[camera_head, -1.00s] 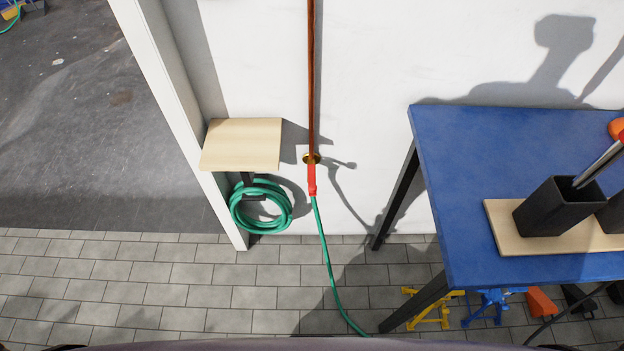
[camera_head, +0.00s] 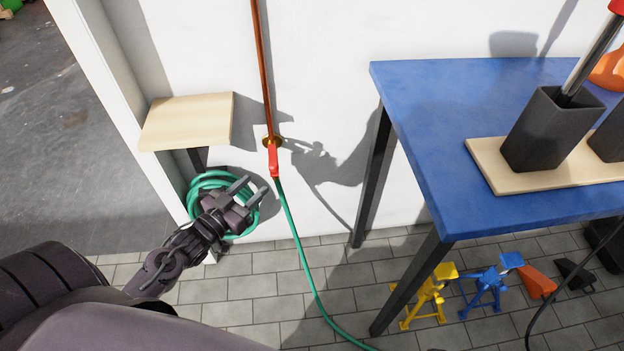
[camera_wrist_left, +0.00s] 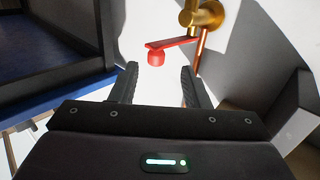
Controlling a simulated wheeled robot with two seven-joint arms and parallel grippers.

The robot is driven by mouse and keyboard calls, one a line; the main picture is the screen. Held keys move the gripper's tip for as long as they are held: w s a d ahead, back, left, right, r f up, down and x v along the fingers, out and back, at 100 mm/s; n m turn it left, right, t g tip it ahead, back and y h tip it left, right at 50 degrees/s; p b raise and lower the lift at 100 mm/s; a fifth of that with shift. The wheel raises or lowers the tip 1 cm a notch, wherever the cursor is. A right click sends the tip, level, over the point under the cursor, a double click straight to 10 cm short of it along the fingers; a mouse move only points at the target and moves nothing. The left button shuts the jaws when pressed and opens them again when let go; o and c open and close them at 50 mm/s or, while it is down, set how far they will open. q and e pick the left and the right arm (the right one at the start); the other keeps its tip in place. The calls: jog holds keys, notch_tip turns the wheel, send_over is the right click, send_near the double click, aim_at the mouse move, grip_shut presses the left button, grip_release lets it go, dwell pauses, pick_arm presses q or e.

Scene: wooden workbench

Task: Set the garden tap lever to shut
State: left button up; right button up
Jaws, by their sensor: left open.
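The garden tap is a brass fitting (camera_head: 268,142) on the white wall at the foot of a copper pipe, with a red lever (camera_head: 273,161). In the left wrist view the brass body (camera_wrist_left: 206,16) is at the top. The red lever (camera_wrist_left: 172,42) reaches left from it, with a rounded red end beside it. My left gripper (camera_head: 254,189) is open and empty, below and left of the lever in the head view. In the wrist view its fingers (camera_wrist_left: 160,72) point toward the lever, apart from it. My right gripper is not in view.
A green hose (camera_head: 303,260) runs from below the tap to the floor. A coiled hose (camera_head: 200,182) hangs under a small wooden shelf (camera_head: 188,120) at left. A blue table (camera_head: 430,130) stands at right, with yellow and blue stands beneath.

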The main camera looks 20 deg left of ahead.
aim_at(270, 170)
pick_arm(q)
jog(key=w, duration=0.2)
jog(key=w+d, duration=0.1)
jog(key=w, duration=0.2)
jog(key=w+d+r+b, duration=0.1)
jog(key=w, duration=0.2)
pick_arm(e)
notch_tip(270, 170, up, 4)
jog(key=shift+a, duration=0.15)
pick_arm(q)
jog(key=shift+f, duration=0.1)
grip_shut()
